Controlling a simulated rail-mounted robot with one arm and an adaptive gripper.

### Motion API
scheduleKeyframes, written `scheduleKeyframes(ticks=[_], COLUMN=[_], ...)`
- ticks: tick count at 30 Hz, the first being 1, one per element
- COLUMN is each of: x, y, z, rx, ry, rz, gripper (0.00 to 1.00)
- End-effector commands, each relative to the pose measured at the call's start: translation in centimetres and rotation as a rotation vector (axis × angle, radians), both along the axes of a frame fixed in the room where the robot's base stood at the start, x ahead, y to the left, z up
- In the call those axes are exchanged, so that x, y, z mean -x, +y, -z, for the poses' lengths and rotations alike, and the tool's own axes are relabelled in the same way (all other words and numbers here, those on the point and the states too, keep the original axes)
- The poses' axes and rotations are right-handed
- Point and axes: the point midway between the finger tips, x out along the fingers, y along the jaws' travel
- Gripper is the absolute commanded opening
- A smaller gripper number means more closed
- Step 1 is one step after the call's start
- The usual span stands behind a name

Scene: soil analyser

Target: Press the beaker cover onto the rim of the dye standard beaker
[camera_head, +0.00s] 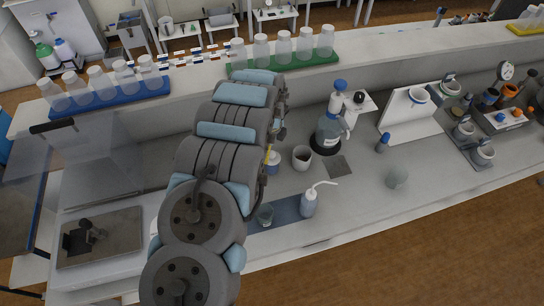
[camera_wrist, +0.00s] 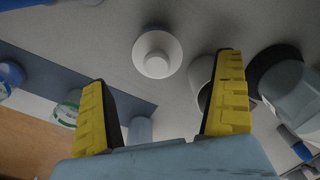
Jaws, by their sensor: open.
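My gripper (camera_wrist: 165,70) is open and empty, its two yellow fingers spread wide in the wrist view. A round white piece with a raised centre (camera_wrist: 157,54), which looks like the beaker cover, shows beyond and between the fingertips; I cannot tell its distance from them. A small clear beaker with green markings (camera_wrist: 68,108), likely the dye standard beaker, shows outside the left finger. In the head view a beaker (camera_head: 264,215) stands upright on the blue mat (camera_head: 285,210), with no cover on it. My arm hides most of the gripper there.
A wash bottle (camera_head: 308,203) stands on the mat beside the beaker. A white cup with a dark inside (camera_head: 302,158) and a large blue-capped bottle (camera_head: 330,130) stand behind. The cup (camera_wrist: 203,75) is close to the right finger. The front bench right of the mat is mostly clear.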

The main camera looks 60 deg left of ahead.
Motion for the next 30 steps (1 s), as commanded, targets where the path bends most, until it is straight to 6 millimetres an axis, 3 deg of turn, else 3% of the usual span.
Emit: scheduleKeyframes(ticks=[21, 30], x=[0.2, 0.2], y=[0.0, 0.0], z=[4.9, 5.1], rx=[0.001, 0.001], ry=[0.001, 0.001], rz=[-0.001, -0.001], gripper=[0.97, 0.97])
